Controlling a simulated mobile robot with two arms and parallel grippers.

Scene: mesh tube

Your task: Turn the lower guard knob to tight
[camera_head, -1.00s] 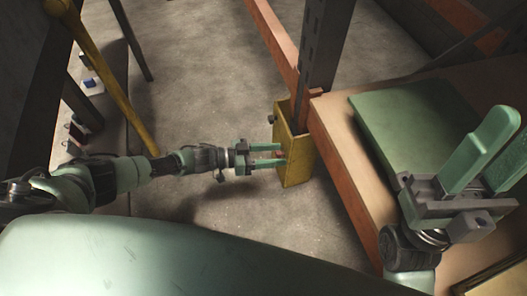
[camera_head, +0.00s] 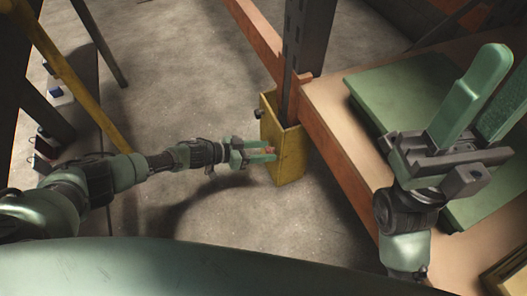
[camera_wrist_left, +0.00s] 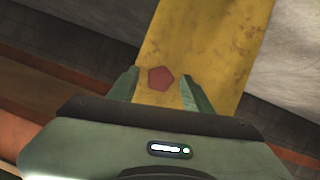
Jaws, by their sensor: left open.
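The yellow guard (camera_head: 291,157) stands around the foot of a dark upright post. A small red knob (camera_head: 270,149) shows on its side facing my left gripper (camera_head: 263,151). In the left wrist view the red, five-sided knob (camera_wrist_left: 160,78) lies on the yellow guard face (camera_wrist_left: 200,40), between the two green fingers of my left gripper (camera_wrist_left: 158,88). Those fingers are open, one on each side of the knob, with gaps visible; I cannot tell how deep they reach. A dark knob (camera_head: 258,114) sticks out higher on the guard's left side. My right gripper (camera_head: 492,112) is open and empty over the shelf.
A wooden shelf with an orange beam (camera_head: 340,161) lies right of the guard, bearing a green board (camera_head: 400,85). The dark post (camera_head: 303,55) rises from the guard. A yellow pole (camera_head: 75,80) slants at left. Concrete floor (camera_head: 190,85) is clear between them.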

